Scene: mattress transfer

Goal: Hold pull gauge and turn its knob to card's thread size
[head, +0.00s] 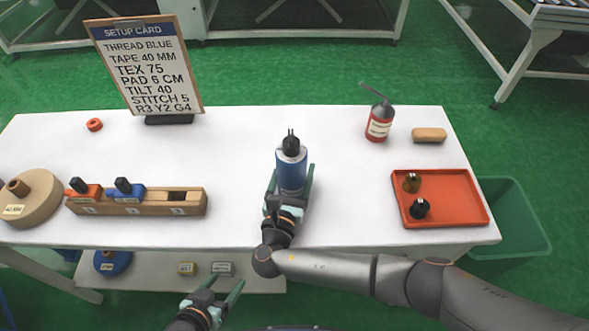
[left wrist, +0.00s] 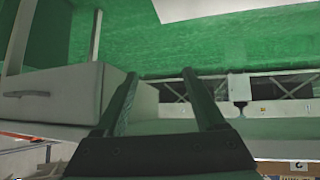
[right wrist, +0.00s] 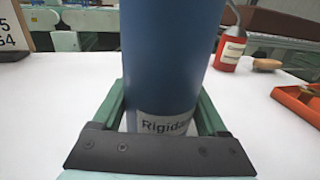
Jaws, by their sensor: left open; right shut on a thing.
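My right gripper (head: 291,183) is shut on an upright blue cylinder (head: 291,166), which appears to be the pull gauge, at the table's front middle. It has a black top (head: 291,144) with two thin prongs. In the right wrist view the blue body (right wrist: 172,60) stands between the fingers, its pale label partly reading "Rigid". No dial marks can be made out. The setup card (head: 148,70) stands at the back left and reads "TEX 75" and "THREAD BLUE". My left gripper (head: 219,285) is open and empty, low before the table's front edge, apart from the cylinder.
A wooden rack (head: 190,203) with orange and blue handled tools and a tan disc (head: 38,205) are at left. A red can (head: 379,122), wooden block (head: 429,135) and red tray (head: 455,200) with two small knobs are at right. A lower shelf (head: 150,284) holds a blue spool.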

